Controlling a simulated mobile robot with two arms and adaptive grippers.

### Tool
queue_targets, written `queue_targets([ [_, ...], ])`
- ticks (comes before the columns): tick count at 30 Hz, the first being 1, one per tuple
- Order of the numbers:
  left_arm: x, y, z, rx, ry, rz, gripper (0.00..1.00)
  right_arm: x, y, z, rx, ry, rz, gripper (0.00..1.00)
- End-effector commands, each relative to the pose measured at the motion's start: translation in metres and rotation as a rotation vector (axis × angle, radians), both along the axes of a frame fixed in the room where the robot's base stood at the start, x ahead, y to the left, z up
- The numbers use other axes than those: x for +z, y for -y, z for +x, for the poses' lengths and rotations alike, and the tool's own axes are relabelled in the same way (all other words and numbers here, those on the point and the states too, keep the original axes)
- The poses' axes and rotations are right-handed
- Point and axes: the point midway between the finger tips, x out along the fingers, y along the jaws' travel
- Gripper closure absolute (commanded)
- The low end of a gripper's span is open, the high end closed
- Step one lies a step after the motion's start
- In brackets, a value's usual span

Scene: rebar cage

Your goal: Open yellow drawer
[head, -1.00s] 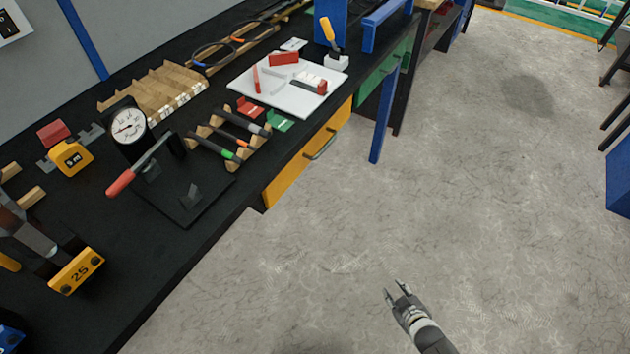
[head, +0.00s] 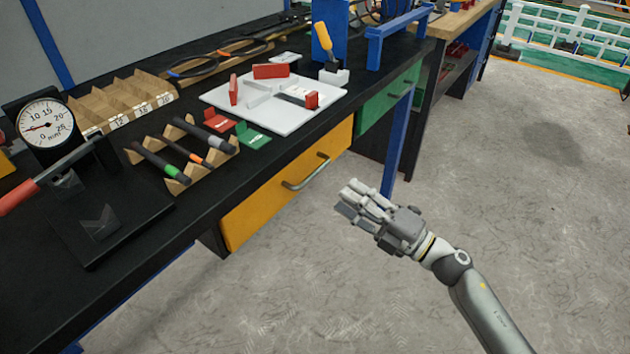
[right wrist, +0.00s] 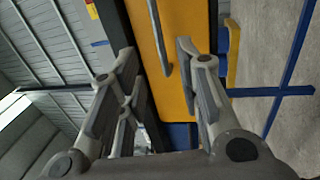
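The yellow drawer (head: 258,213) is in the front of the black workbench and looks closed, its face flush below the bench top. Its grey bar handle (head: 306,173) is in plain view. My right gripper (head: 347,199) is to the right of the handle, over the floor and apart from the drawer. In the right wrist view the yellow drawer front (right wrist: 192,65) and its handle (right wrist: 160,38) show between and beyond the spread fingers (right wrist: 155,57). The gripper is open and empty. My left gripper is out of view.
A green drawer (head: 388,98) sits further along the bench, by a blue leg (head: 396,145). A white tray (head: 285,114), a wooden rack of tools (head: 178,152) and a dial gauge (head: 45,127) stand on top. The grey floor (head: 520,200) on the right is clear.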

Motion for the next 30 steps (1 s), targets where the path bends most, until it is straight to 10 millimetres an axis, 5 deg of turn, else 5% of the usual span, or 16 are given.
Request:
queue_targets([
  [15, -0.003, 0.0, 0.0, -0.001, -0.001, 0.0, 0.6, 0.018, -0.069, 0.051, -0.002, -0.003, 0.003, 0.68],
  [28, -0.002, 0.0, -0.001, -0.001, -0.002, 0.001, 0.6, 0.019, -0.078, 0.057, -0.003, -0.004, 0.003, 0.68],
  [30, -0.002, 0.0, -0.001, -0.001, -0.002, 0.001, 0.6, 0.019, -0.078, 0.057, -0.003, -0.004, 0.003, 0.76],
])
